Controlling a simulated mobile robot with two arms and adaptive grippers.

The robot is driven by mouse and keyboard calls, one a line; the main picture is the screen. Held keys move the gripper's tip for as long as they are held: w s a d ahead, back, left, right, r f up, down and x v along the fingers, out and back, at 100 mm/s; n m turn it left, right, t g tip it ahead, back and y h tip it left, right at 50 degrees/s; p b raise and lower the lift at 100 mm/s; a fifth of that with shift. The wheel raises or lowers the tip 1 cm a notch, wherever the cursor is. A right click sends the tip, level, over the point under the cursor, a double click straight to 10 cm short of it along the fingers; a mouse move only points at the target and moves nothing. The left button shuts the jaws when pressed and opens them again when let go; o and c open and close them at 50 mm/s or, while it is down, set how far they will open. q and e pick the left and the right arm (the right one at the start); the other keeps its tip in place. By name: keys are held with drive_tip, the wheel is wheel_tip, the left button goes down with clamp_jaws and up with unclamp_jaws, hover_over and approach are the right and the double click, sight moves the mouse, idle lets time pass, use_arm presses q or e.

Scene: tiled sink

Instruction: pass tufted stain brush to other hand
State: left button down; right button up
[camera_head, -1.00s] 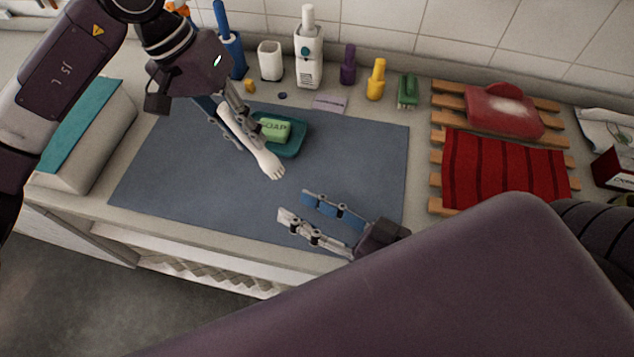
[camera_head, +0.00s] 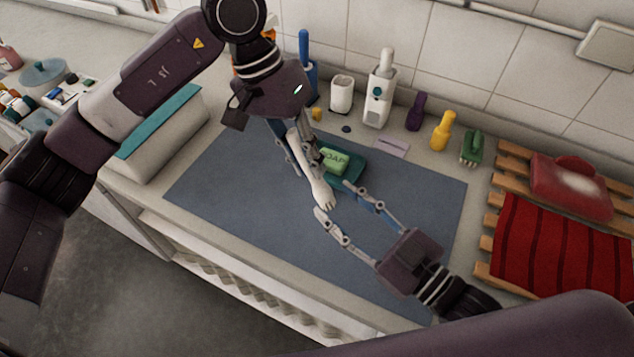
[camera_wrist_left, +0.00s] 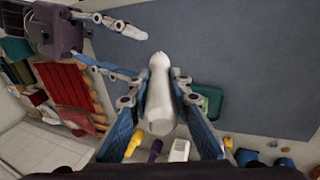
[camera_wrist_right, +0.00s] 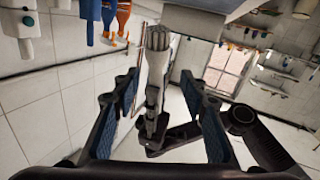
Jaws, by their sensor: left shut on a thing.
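The tufted stain brush (camera_head: 319,188) is pale, with a slim body and a splayed, toe-like end pointing down and to the right. My left gripper (camera_head: 299,152) is shut on it above the blue mat. The left wrist view shows the brush (camera_wrist_left: 160,95) between the left fingers. My right gripper (camera_head: 335,199) is open, its fingertips on either side of the brush's free end. In the right wrist view the brush (camera_wrist_right: 156,65) appears between the spread right fingers, with clear gaps to both. I cannot see contact there.
A green soap (camera_head: 334,160) sits in a teal dish (camera_head: 352,166) close behind the brush. Bottles and small brushes line the back wall. A wooden rack (camera_head: 486,271) with a red cloth (camera_head: 560,250) stands at right. The blue mat (camera_head: 240,200) is otherwise clear.

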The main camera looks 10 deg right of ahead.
sight(320, 189)
drive_tip(key=shift+x, duration=3.3)
drive_tip(key=shift+s, duration=0.1)
clamp_jaws()
use_arm(q)
drive_tip(key=c, duration=1.7)
unclamp_jaws()
